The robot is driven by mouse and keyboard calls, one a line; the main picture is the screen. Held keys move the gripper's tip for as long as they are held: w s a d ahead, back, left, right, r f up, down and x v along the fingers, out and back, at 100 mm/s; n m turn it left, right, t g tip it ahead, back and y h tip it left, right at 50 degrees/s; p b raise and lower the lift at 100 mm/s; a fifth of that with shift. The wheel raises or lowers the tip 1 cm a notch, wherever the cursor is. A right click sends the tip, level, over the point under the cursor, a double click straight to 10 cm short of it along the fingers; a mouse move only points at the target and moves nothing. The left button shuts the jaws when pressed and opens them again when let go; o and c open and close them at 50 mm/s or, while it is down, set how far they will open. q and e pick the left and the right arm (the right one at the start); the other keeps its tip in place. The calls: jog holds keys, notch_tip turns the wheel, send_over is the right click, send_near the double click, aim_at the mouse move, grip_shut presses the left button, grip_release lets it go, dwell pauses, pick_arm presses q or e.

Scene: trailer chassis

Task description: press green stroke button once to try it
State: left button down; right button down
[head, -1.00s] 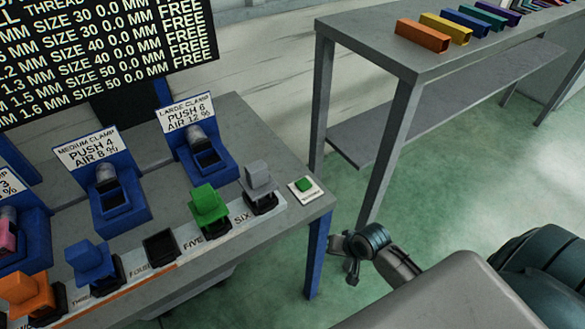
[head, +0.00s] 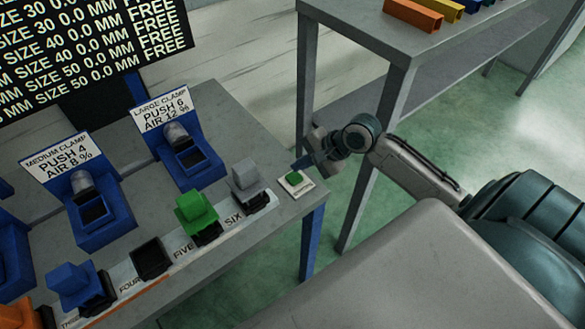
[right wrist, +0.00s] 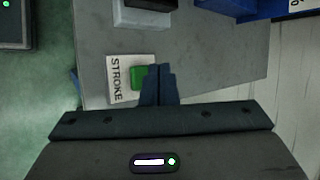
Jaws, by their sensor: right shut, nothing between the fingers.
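The green stroke button (head: 294,179) sits on a white plate at the right end of the grey bench. In the right wrist view the button (right wrist: 138,76) lies just left of my fingertips, beside the printed word STROKE. My right gripper (head: 302,165) is shut and empty, its dark fingers close to the button's far right side in the head view. The fingers also show in the right wrist view (right wrist: 158,80), partly overlapping the plate's edge. I cannot tell whether they touch the plate. My left gripper is not in view.
A grey block (head: 247,174) and a green block (head: 196,208) stand in numbered spots left of the button. A blue large clamp holder (head: 190,159) stands behind. A grey shelf table (head: 350,25) with coloured bars is at the back right.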

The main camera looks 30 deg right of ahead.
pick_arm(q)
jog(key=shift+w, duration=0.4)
pick_arm(e)
jog(key=w+r+m, duration=0.1)
jog(key=r, duration=0.1)
jog(key=w+d+r+m, duration=0.1)
jog(key=r, duration=0.1)
jog(key=shift+w+m+y, duration=0.2)
jog(key=shift+m+y, duration=0.2)
jog(key=shift+d+f, duration=0.1)
jog(key=shift+f, duration=0.1)
